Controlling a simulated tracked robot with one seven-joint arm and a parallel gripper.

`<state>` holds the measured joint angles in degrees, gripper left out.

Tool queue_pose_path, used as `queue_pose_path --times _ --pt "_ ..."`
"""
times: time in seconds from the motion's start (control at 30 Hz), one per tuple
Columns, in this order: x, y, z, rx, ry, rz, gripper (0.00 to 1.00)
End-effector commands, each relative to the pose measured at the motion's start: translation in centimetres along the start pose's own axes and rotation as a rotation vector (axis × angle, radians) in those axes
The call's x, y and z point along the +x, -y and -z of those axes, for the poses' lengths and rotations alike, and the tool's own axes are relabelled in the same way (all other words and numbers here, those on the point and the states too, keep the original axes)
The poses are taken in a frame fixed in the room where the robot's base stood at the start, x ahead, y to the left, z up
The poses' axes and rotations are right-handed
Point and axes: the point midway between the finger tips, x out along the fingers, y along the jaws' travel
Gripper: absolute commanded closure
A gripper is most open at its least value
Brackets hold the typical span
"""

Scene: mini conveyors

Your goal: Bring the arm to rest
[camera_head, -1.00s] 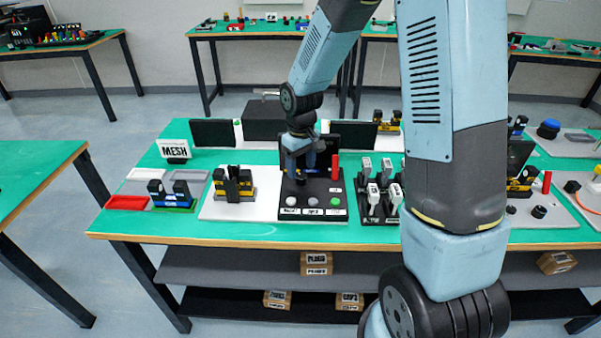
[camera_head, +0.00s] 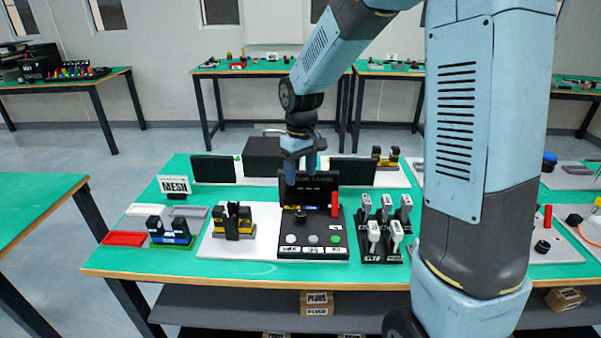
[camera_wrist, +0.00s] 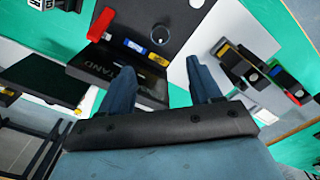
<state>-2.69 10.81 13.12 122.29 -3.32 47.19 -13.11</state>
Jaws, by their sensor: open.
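My gripper (camera_head: 303,178) hangs above the back part of the black control panel (camera_head: 312,222) in the head view. In the wrist view its two blue fingers (camera_wrist: 160,88) stand apart with nothing between them. The panel carries a red lever (camera_head: 335,204) and several round buttons along its front. The red lever also shows at the upper left of the wrist view (camera_wrist: 101,24). My arm reaches from the upper middle down to the gripper, and its large link covers the right part of the table.
Left of the panel stands a black and yellow mini conveyor (camera_head: 233,219) on a white plate. Further left are a red tray (camera_head: 124,239) and a MESH sign (camera_head: 174,186). Right of the panel is a rack of grey-white handled tools (camera_head: 373,233). Dark screens (camera_head: 213,170) line the back.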

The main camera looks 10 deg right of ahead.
Motion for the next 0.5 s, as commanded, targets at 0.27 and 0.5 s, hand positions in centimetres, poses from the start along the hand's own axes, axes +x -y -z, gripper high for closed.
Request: queue_pose_path --times 0.27,0.5 --pt "-2.6 -0.4 -1.9 0.042 -0.035 -0.027 0.37" --pt "-7.6 -0.9 -6.5 0.141 -0.114 -0.076 0.37"
